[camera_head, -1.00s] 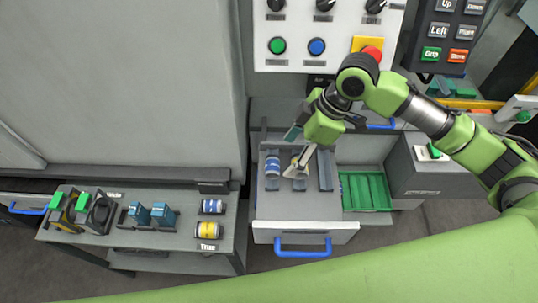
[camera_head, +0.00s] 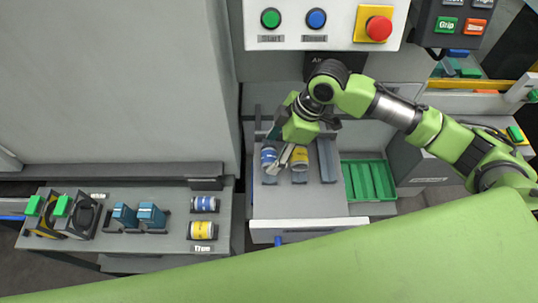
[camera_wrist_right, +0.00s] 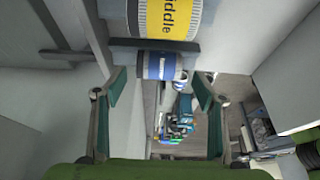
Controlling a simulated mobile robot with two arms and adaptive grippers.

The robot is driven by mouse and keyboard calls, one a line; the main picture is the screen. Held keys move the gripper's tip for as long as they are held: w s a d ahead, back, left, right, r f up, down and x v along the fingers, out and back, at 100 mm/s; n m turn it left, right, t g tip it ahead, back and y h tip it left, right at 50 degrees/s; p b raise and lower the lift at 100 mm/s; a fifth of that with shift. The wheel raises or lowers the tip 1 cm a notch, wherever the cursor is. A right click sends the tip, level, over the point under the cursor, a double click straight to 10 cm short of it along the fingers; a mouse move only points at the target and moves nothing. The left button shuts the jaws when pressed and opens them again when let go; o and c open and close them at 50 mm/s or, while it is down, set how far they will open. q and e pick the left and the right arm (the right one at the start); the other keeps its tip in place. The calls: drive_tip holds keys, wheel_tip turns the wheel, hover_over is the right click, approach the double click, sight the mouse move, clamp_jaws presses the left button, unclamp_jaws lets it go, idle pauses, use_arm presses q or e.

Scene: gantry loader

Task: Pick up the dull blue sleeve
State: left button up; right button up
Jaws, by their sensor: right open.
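A blue sleeve with white ends (camera_head: 268,158) lies in the open drawer, left of a yellow sleeve (camera_head: 299,158). In the right wrist view the yellow sleeve (camera_wrist_right: 167,18) is large at the top, and a blue sleeve (camera_wrist_right: 165,66) shows below it, between the fingers in the picture. My right gripper (camera_head: 281,149) is open and empty, close over the drawer's blue sleeve; its fingers partly cover the gap between the sleeves. I cannot tell if it touches. Another blue sleeve (camera_head: 204,204) lies on the left bench. My left gripper is out of view.
The left bench (camera_head: 170,252) also holds a yellow sleeve (camera_head: 202,230) and blue blocks (camera_head: 151,215). A green tray (camera_head: 368,180) is right of the drawer (camera_head: 320,205). A control panel (camera_head: 330,35) stands behind my right arm.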

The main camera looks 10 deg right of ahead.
sight(270, 154)
drive_tip(key=x, duration=0.3)
drive_tip(key=shift+w+f, duration=0.1)
drive_tip(key=shift+f, duration=0.05)
drive_tip(key=c, duration=1.4)
